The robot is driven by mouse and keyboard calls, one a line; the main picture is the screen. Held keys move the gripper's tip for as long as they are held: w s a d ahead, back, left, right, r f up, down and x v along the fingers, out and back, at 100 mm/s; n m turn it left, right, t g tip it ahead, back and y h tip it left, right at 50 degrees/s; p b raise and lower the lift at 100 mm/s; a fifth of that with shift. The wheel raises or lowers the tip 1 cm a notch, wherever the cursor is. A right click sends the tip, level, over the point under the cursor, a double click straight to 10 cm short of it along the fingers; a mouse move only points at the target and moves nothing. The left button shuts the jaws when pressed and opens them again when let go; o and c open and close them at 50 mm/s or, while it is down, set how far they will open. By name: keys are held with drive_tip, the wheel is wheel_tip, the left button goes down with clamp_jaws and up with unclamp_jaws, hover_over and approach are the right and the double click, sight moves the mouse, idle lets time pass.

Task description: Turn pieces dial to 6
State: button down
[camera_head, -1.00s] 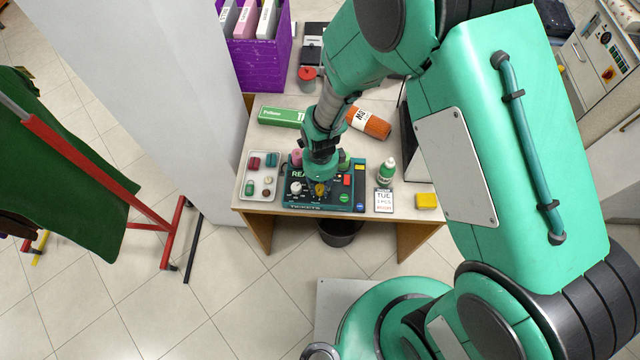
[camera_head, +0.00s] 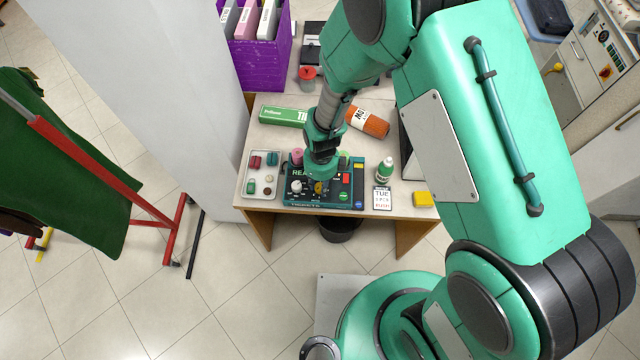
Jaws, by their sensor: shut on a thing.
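The dark control panel (camera_head: 328,199) lies near the front edge of the desk. It has a white knob (camera_head: 296,186) at the left, a yellow dial (camera_head: 319,187) at the middle, and red, yellow, green and blue buttons at the right. My gripper (camera_head: 320,176) points down over the panel's middle, right at the yellow dial, and is shut on it. The fingers hide part of the dial and its markings. I cannot read which number the dial points to, nor which dial is labelled pieces.
A tray (camera_head: 250,197) with small coloured items is left of the panel. A green-capped bottle (camera_head: 384,169), a date card (camera_head: 382,199) and a yellow block (camera_head: 424,199) are right. A green box (camera_head: 283,116) and an orange bottle (camera_head: 368,122) lie behind. A wall (camera_head: 170,100) borders the desk's left.

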drive_tip(key=c, duration=1.4)
unclamp_jaws()
drive_tip(key=shift+r, duration=0.2)
wheel_tip(320, 180, up, 12)
drive_tip(key=shift+w+f, duration=0.15)
drive_tip(key=shift+w, duration=0.05)
drive_tip(key=shift+d, duration=0.1)
